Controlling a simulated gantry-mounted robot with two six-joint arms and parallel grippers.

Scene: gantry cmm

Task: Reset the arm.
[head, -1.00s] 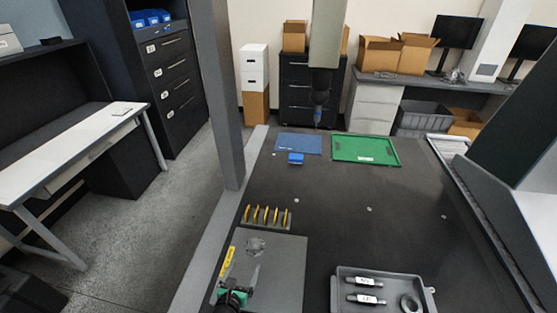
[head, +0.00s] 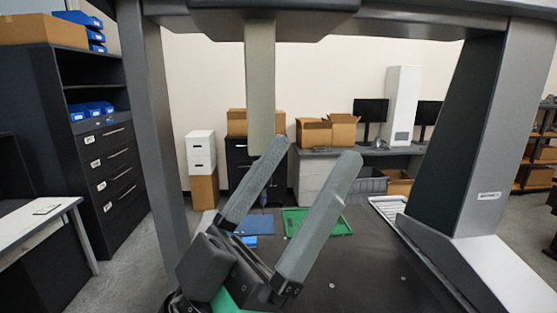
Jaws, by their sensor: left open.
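My left gripper (head: 315,156) is raised close in front of the camera. Its two long grey fingers point up and slightly right, spread apart, with nothing between them. Its dark base is at the lower middle of the head view. My right gripper is not in view.
The machine's grey vertical column (head: 261,85) hangs above the table. A wide upright (head: 478,130) stands at the right.

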